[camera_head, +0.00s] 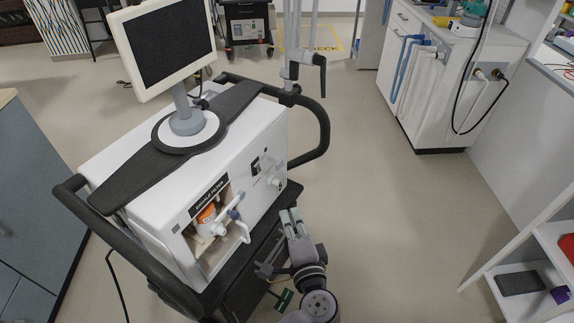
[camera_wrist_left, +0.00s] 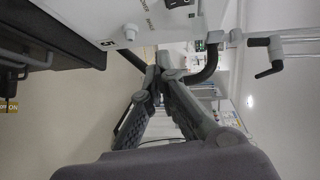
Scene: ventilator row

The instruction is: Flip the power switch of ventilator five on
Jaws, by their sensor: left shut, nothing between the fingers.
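A white ventilator (camera_head: 145,165) with a monitor (camera_head: 168,45) on top stands on a dark cart at the left of the head view. Its side panel has an opening with an orange and white part, a small dark fitting (camera_head: 255,166) and a white knob (camera_head: 275,182). My left gripper (camera_head: 290,214) is shut and empty, beside the cart's right edge and below that panel. In the left wrist view its fingertips (camera_wrist_left: 154,78) meet below the white panel (camera_wrist_left: 125,16), apart from it. My right gripper is not in view.
A black rail (camera_head: 318,125) curves around the ventilator's far end, near a pole with a dark clamp handle (camera_head: 318,62). A white shelf (camera_head: 518,282) stands at the lower right. A white cabinet (camera_head: 445,95) is at the back right. The floor between is clear.

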